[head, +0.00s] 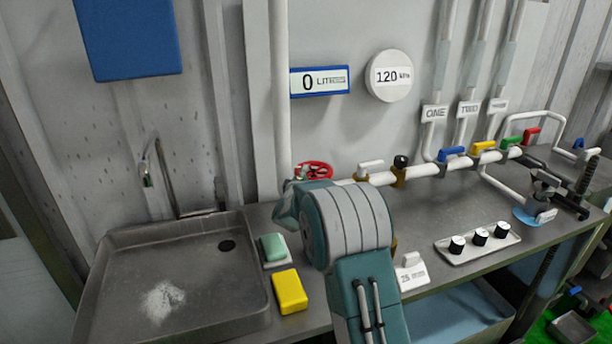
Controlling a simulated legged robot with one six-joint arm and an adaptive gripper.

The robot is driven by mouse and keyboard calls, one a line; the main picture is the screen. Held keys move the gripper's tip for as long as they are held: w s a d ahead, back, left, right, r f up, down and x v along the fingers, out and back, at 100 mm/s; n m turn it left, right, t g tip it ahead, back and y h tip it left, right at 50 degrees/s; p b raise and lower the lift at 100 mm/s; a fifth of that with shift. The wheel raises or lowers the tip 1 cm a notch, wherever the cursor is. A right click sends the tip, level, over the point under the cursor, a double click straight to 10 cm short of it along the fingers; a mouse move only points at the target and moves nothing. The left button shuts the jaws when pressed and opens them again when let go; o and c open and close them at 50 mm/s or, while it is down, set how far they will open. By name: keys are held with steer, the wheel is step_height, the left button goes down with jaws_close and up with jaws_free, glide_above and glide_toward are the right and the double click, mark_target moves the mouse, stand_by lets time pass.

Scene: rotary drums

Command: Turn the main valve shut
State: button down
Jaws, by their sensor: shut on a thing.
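A red round valve handwheel (316,170) sits at the left end of the white pipe along the wall, behind my arm. It appears to be the main valve. My gripper (300,173) is mostly hidden behind my own wrist. Its visible tip is at the left side of the red wheel, and it is shut on the wheel. The exact finger contact is hidden. The blue display (320,81) above reads 0 litres. The round gauge (390,76) reads 120, with a small unit that is hard to read.
Right along the pipe are a white lever (370,164), a black-topped valve (400,162), and blue (451,153), yellow (483,147), green (512,142) and red (531,135) levers. A sink (120,250), green soap (273,247) and yellow sponge (290,291) lie left. A knob panel (478,247) stands right.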

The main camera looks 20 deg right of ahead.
steer(key=shift+w+a+f+m+g+h, duration=0.1)
steer(key=shift+f+m+g+h, duration=0.35)
steer(key=shift+m+g+h, duration=0.2)
steer(key=c, duration=0.6)
jaws_free()
steer(key=shift+o, duration=0.2)
steer(key=shift+r, duration=0.1)
steer(key=shift+r, duration=0.15)
steer(key=v, duration=1.2)
steer(key=shift+f, duration=0.3)
steer(key=shift+w+a, duration=0.1)
steer(key=shift+a, duration=0.05)
